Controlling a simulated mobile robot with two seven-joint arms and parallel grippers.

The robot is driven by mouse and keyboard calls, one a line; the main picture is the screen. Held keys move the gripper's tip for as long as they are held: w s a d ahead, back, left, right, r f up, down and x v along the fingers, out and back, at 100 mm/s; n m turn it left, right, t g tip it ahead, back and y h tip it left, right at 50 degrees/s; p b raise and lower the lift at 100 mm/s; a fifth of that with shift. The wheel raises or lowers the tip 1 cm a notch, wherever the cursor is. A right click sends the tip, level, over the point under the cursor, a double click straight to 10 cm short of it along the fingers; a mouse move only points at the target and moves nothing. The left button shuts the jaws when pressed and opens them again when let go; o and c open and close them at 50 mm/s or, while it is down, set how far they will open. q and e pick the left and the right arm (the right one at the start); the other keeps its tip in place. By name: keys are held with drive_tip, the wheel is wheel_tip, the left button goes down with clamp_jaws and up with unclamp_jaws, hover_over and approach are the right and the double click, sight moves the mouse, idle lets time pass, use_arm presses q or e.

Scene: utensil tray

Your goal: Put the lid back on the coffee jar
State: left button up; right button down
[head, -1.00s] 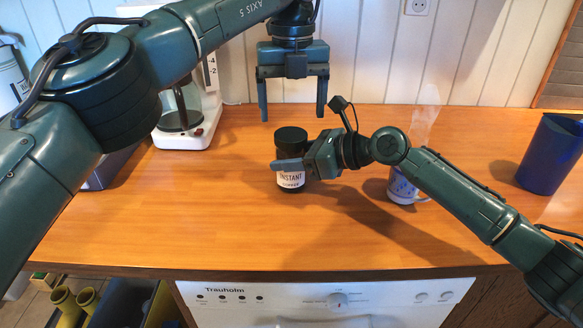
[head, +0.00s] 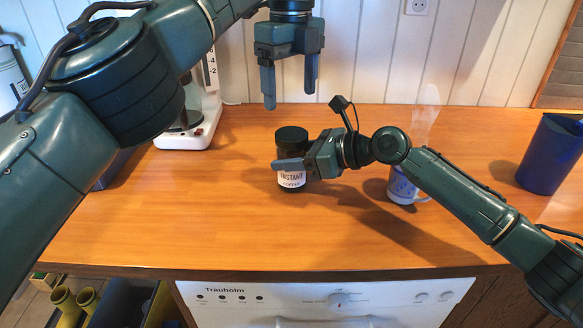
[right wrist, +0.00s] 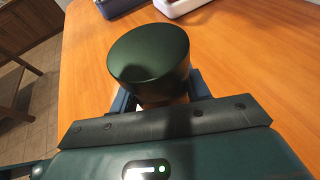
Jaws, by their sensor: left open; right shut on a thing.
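The coffee jar (head: 291,180) stands on the wooden counter with a white label reading "INSTANT". A black lid (head: 291,137) sits on top of it; in the right wrist view the lid (right wrist: 149,55) looks level and covers the jar's top. My right gripper (head: 292,164) is shut around the jar's body from the right, just below the lid. One finger crosses the jar's front; the other is hidden behind it. My left gripper (head: 289,97) is open and empty, pointing down, above and behind the lid, clear of it.
A white coffee maker (head: 203,125) stands at the back left, partly behind my left arm. A white and blue mug (head: 402,188) is right of the jar, under my right arm. A blue container (head: 550,155) stands at the far right. The front counter is clear.

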sight(292, 134)
use_arm(q)
drive_tip(key=shift+f, duration=4.05)
drive_tip(key=c, duration=1)
drive_tip(key=m, duration=0.6)
drive_tip(key=shift+m, duration=0.3)
drive_tip(key=m, duration=0.6)
drive_tip(key=o, duration=1)
drive_tip(key=shift+o, duration=0.3)
